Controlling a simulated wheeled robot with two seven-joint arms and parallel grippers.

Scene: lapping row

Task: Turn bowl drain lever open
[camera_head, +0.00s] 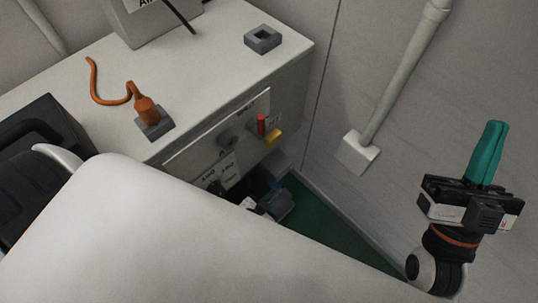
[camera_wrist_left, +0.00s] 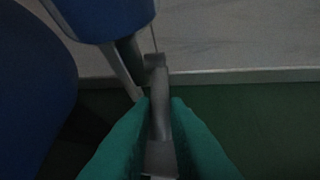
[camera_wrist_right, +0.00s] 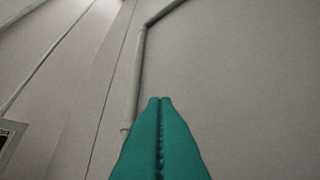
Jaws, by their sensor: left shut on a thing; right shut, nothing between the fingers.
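The bowl drain lever (camera_wrist_left: 158,112) is a grey bar in the left wrist view, standing below a blue rounded body (camera_wrist_left: 105,15) with a grey stub. My left gripper (camera_wrist_left: 160,104) has its teal fingers on both sides of the lever and is shut on it. In the head view, my white left arm hides most of this area; only part of the left gripper's body shows beyond it, and its fingertips cannot be made out. My right gripper (camera_head: 495,125) is raised at the right, shut and empty; its fingers also meet in the right wrist view (camera_wrist_right: 160,100).
A pale bench (camera_head: 225,65) holds an orange-handled tool in a grey block (camera_head: 155,127) and an empty grey block (camera_head: 262,40). Its front has a red knob (camera_head: 261,125) and a yellow part (camera_head: 273,137). A wall pipe (camera_head: 400,75) stands left of my right gripper. Green floor (camera_head: 325,228) lies below.

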